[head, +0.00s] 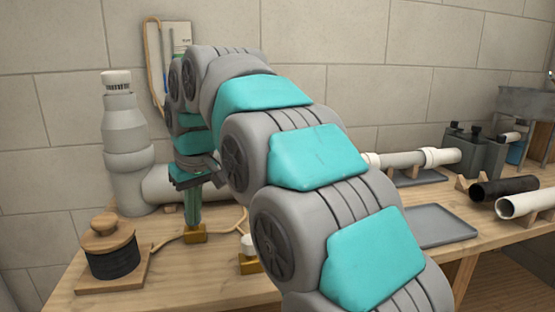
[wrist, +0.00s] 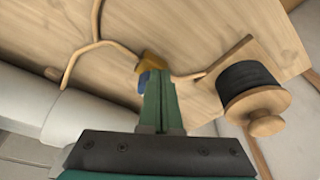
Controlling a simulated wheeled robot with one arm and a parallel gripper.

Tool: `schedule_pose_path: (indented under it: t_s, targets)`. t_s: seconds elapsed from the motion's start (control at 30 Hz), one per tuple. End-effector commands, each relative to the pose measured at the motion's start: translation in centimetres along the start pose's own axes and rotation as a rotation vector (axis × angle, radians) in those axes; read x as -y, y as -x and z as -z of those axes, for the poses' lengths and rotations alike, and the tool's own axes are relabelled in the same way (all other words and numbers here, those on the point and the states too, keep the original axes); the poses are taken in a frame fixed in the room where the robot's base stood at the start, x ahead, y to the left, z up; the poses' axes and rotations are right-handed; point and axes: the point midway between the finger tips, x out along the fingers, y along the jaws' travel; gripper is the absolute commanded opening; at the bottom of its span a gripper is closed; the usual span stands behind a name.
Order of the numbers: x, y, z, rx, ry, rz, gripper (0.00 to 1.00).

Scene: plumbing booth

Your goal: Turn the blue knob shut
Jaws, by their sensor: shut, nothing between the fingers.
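My gripper (head: 194,222) points down at the left part of the wooden bench, its green fingers together and empty. In the wrist view the shut fingertips (wrist: 156,74) are right at the blue knob (wrist: 143,80), which is mostly hidden behind them. Only a small blue patch shows, beside a brass valve body (wrist: 153,60). In the head view the brass body (head: 194,234) shows just below the fingertips, and the blue knob is hidden there. I cannot tell whether the fingers touch the knob, or how far it is turned.
A white knob (head: 248,243) on another brass base stands to the right, partly behind my arm. A black spool with a wooden top (head: 110,245) is at the left. A thick grey pipe (head: 125,150) stands behind. Thin wooden-coloured tubing (wrist: 80,50) runs across the bench.

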Motion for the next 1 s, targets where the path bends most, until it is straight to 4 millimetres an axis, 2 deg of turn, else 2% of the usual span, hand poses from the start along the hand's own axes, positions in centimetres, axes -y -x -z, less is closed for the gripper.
schedule_pose_path:
  t_s: [0.23, 0.7, 1.0]
  targets:
    - [0.1, 0.6, -0.2, -0.001, -0.001, -0.001, 0.0]
    - [0.1, 5.3, 1.0, -0.002, -0.001, -0.001, 0.0]
    - [0.1, 5.9, 1.1, 0.0, -0.001, -0.001, 0.0]
